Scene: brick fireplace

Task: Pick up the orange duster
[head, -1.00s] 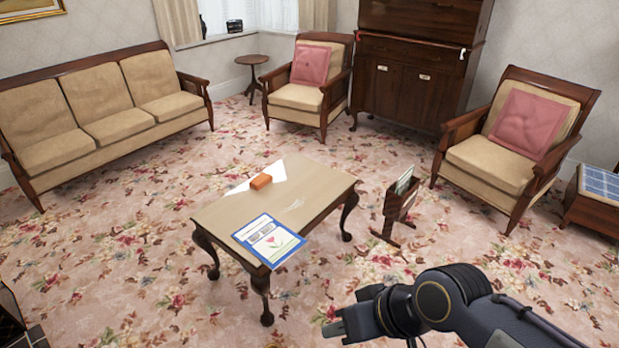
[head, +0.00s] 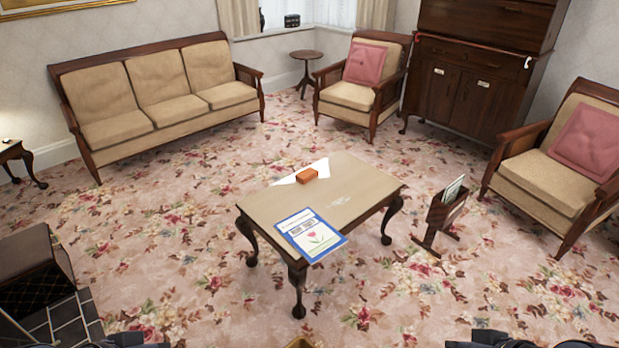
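A small orange block-shaped thing, which looks like the orange duster (head: 307,176), lies near the far edge of the coffee table (head: 362,192). It rests at the edge of a white cloth or paper (head: 320,166). A blue-bordered booklet with a flower picture (head: 311,236) lies on the near side of the same table. Only dark parts of my arms show at the bottom edge, at left and right. Neither gripper's fingers can be seen.
A wooden magazine rack (head: 440,215) stands just right of the table. Armchairs (head: 555,180) are at the right and back, a sofa (head: 150,100) at the back left. A dark hearth (head: 65,322) is at the lower left.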

